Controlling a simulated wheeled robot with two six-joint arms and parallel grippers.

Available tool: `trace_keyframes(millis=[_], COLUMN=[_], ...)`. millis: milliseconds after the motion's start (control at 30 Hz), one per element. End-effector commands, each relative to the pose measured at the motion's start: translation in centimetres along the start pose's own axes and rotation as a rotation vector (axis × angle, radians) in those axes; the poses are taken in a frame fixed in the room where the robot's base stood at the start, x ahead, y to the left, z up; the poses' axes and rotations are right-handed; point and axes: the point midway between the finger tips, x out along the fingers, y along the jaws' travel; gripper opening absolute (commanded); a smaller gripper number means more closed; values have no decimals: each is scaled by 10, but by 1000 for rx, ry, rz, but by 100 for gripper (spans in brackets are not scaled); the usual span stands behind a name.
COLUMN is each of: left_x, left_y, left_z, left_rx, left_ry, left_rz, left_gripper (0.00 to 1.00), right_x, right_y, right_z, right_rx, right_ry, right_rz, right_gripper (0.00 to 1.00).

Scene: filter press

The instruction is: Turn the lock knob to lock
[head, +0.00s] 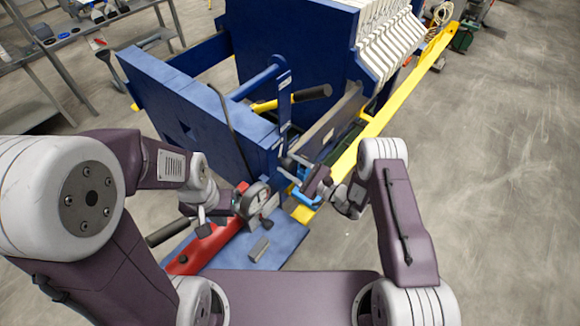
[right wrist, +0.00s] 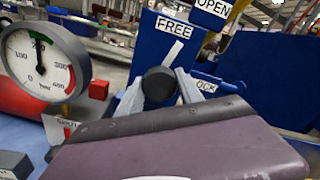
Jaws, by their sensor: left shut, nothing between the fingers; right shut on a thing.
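The lock knob (right wrist: 160,84) is a dark round knob in the right wrist view, in front of a blue plate with a FREE label (right wrist: 174,27). An OPEN label (right wrist: 212,7) is at upper right, and a partly covered label ending in "OCK" (right wrist: 205,87) is right of the knob. A pale strip slants up from the knob toward FREE. My right gripper (head: 293,168) is shut on the knob, one grey finger on each side. The knob is too small to make out in the head view. My left gripper (head: 203,222) is shut and empty near the gauge.
A round pressure gauge (right wrist: 45,62) stands left of the knob, on the red pump unit (head: 205,250). The blue press frame (head: 195,105) and a black-gripped lever (head: 310,93) rise beyond.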

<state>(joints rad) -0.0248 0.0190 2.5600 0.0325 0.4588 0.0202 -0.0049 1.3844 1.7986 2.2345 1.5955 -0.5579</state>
Motion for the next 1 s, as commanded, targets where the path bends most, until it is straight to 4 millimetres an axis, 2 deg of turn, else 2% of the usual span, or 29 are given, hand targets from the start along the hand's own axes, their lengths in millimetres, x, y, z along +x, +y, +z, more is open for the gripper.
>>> trace_keyframes(millis=[33, 400, 1000], left_x=[6, 25, 45], left_y=[0, 0, -1], left_z=[1, 2, 5], left_rx=[0, 0, 0], left_ry=[0, 0, 0], left_rz=[0, 0, 0], left_gripper=[0, 0, 0], right_x=[0, 0, 0], right_y=[1, 1, 0], right_z=[-2, -1, 0], right_rx=[42, 393, 954], right_ry=[-2, -4, -5], right_rz=[-1, -1, -1], right_gripper=[3, 3, 3])
